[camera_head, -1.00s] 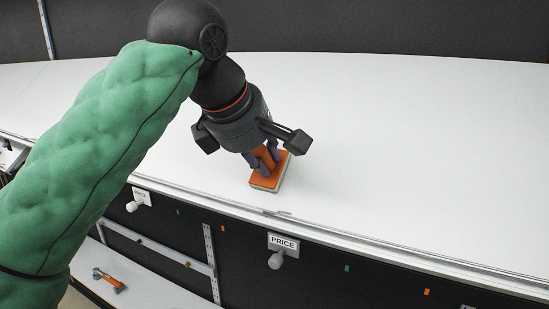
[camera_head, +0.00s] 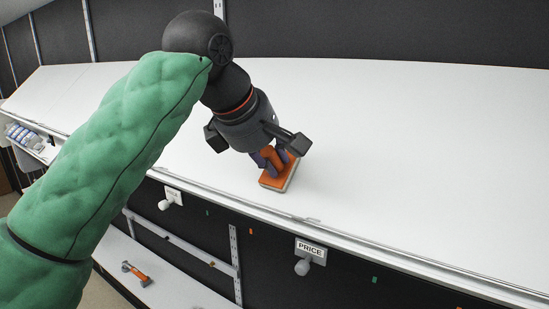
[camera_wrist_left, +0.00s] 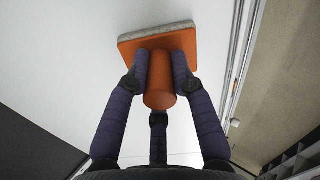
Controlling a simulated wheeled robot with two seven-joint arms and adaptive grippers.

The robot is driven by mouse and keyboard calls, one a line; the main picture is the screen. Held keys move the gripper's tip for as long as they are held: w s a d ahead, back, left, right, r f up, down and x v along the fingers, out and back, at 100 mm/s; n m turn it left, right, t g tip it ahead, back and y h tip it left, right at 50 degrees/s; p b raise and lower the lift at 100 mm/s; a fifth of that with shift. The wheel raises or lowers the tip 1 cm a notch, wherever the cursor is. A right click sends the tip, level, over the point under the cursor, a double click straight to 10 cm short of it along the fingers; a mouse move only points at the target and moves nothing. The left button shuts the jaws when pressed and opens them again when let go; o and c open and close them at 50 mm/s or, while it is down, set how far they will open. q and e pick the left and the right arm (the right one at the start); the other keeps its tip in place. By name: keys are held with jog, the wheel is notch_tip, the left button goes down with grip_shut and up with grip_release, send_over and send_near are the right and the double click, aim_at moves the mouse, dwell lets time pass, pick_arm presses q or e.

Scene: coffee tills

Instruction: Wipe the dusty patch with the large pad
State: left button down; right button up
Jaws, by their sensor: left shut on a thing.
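The large pad (camera_head: 292,178) is an orange block with a grey underside and an upright orange handle. My left gripper (camera_head: 272,158) is shut on the handle from above. In the left wrist view the fingers of the gripper (camera_wrist_left: 159,66) close around the handle, and the pad (camera_wrist_left: 190,44) spreads out beyond them. The pad is over the white counter (camera_head: 400,150), close to its front edge; I cannot tell whether it touches the surface. I cannot make out a dusty patch in either view. My right gripper is out of view.
Price tags (camera_head: 310,250) with pale knobs hang under the counter's front rail. A small orange and grey tool (camera_head: 136,273) lies on a lower white shelf (camera_head: 185,290). Packaged items (camera_head: 22,135) stand at the far left. The counter right of the pad is clear.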

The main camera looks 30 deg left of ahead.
aim_at(267, 150)
pick_arm(q)
jog(key=shift+s+a+r, duration=0.15)
jog(key=shift+s+r, duration=0.15)
jog(key=shift+r, duration=0.3)
jog(key=shift+v, duration=2.2)
jog(key=shift+s, duration=0.15)
jog(key=shift+v, duration=0.95)
jog(key=shift+s+r, duration=0.3)
jog(key=shift+r, duration=0.1)
